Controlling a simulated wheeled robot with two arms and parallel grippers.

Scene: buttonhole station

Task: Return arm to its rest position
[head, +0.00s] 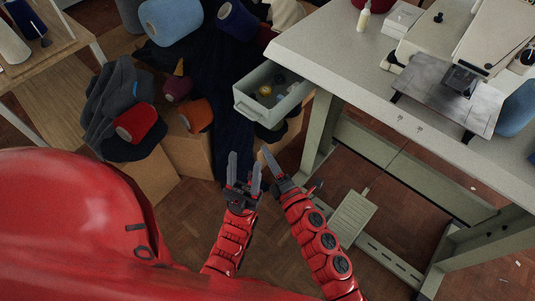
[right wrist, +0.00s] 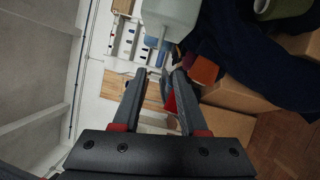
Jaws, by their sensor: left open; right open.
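My left gripper (head: 244,166) is in the head view, low over the floor in front of the table, with its two grey fingers apart and nothing between them. My right gripper (head: 290,170) is close beside it on the right, also open and empty. In the right wrist view my right gripper (right wrist: 160,73) shows two dark fingers spread apart with nothing held. Both red arms come up from the bottom of the head view. Both grippers are apart from the table and the drawer.
The sewing table (head: 330,48) with a sewing machine (head: 492,35) stands at the right. An open grey drawer (head: 270,112) juts out just beyond my grippers. Cardboard boxes (head: 200,155) with thread cones and dark cloth (head: 229,90) lie at the left. A pedal (head: 353,217) is under the table.

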